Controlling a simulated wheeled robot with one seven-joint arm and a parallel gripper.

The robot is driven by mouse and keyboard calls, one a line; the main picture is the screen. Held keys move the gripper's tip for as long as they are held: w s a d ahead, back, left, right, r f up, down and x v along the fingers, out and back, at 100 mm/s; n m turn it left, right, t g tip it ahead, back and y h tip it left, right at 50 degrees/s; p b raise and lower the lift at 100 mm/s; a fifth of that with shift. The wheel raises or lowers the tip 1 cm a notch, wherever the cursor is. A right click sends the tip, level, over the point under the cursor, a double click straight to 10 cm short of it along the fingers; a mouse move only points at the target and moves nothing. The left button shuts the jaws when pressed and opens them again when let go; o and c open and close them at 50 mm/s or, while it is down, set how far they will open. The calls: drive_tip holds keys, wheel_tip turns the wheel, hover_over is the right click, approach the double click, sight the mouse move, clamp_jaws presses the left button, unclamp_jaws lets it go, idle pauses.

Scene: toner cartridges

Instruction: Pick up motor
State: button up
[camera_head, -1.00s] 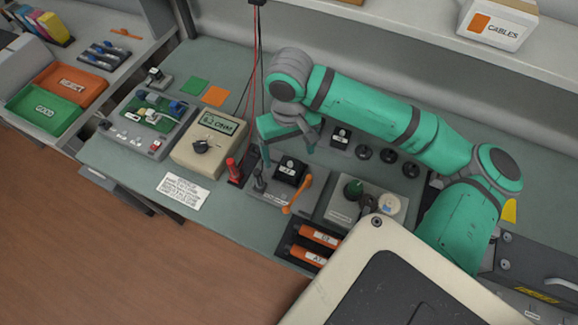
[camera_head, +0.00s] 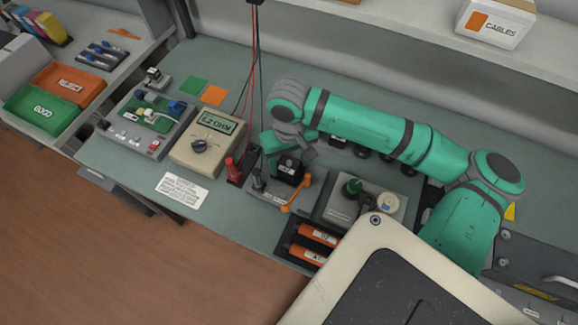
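A black block with a pale mark on top (camera_head: 290,169), which looks like the motor, sits on a grey fixture (camera_head: 262,194) with an orange lever (camera_head: 297,196). My gripper (camera_head: 291,160) points down over this block. One finger is at the block's left and the other at its upper right. The fingers look spread apart, with the block between them. Contact with the block cannot be made out. My green arm reaches in from the right and hides part of the bench behind it.
A beige meter (camera_head: 205,143) and red and black probes (camera_head: 233,169) stand left of the fixture. A grey box with round parts (camera_head: 352,201) is at its right. Orange cylinders (camera_head: 317,236) lie in front. Several dark parts behind are partly covered by my arm.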

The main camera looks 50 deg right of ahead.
drive_tip(key=shift+c, duration=1.4)
drive_tip(key=shift+r, duration=0.1)
